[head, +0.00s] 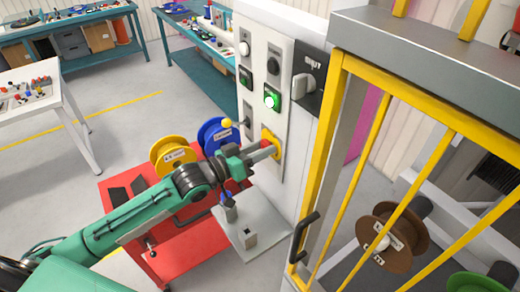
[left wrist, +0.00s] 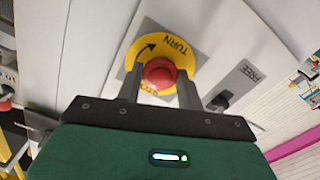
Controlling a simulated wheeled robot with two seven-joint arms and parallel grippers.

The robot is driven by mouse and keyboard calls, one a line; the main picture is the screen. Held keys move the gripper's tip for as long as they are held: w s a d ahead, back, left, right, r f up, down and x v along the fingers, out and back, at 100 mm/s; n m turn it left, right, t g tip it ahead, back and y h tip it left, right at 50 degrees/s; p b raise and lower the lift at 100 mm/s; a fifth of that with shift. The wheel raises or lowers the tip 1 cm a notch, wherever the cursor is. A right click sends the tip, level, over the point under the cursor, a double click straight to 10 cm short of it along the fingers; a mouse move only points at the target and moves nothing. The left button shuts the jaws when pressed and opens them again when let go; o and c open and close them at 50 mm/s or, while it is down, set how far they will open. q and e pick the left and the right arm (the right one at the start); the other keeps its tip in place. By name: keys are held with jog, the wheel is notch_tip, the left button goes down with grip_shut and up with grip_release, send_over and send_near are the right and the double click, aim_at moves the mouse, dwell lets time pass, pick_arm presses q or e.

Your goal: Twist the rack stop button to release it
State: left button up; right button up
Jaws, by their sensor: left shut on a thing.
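The rack stop button is a red mushroom knob (left wrist: 160,73) on a round yellow plate marked "TURN" (left wrist: 177,50) with a curved arrow. In the head view the yellow plate (head: 271,143) sits low on the light panel, with the button partly hidden by my gripper. My left gripper (head: 262,149) reaches it from the left. In the left wrist view its two fingers (left wrist: 160,80) stand on either side of the red knob, shut on it. My right gripper is not in view.
Above the button are a lit green button (head: 271,100) and other switches. A yellow-framed cage door (head: 335,130) with a dark handle stands close on the right. A red cart (head: 165,235) with yellow and blue reels lies below my arm.

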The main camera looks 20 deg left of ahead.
pick_arm(q)
jog(key=shift+r+m, duration=0.1)
jog(key=shift+m, duration=2.1)
jog(key=o, duration=1)
jog(key=b+v, duration=0.5)
jog(key=v, duration=0.8)
jog(key=shift+s+a, duration=0.25)
